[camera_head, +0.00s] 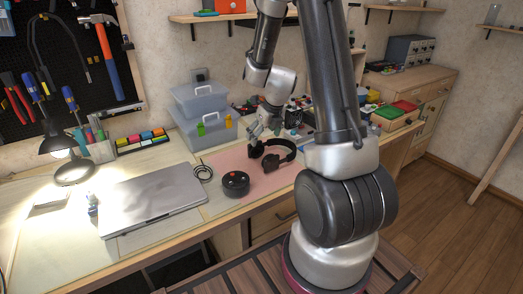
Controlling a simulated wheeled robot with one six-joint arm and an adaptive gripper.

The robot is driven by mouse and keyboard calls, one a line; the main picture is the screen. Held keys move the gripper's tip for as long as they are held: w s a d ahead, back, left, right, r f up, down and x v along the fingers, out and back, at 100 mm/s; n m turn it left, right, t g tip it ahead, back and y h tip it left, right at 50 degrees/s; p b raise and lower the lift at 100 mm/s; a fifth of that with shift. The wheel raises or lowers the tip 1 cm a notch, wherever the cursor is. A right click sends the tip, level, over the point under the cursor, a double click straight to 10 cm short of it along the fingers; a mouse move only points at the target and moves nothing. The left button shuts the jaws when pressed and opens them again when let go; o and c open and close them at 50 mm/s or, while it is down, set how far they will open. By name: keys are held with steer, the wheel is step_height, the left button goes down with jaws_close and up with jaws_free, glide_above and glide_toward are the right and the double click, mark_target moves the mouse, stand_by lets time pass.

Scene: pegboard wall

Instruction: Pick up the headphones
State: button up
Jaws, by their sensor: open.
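The black headphones (287,147) lie on a pink mat (232,160) on the workbench, right of the picture's middle. Their band arches up at the right and the ear cups (273,162) rest toward the left and front. My gripper (262,134) is just behind and above the left part of the headphones, pointing down. It is open and appears empty. I cannot tell whether its fingers touch the headphones. My arm covers part of the bench to the right of them.
A round black device (235,184) and a coiled cable (203,173) lie left of the headphones. A closed laptop (152,199) is farther left. Stacked plastic boxes (197,130) stand behind. Small parts clutter the bench behind the gripper. The mat's front is partly clear.

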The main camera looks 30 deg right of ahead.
mark_target(259, 146)
steer(key=shift+m, duration=0.5)
steer(key=x, duration=0.7)
steer(key=shift+w+a+f, duration=0.2)
steer(key=shift+f, duration=0.15)
steer(key=c, duration=1.2)
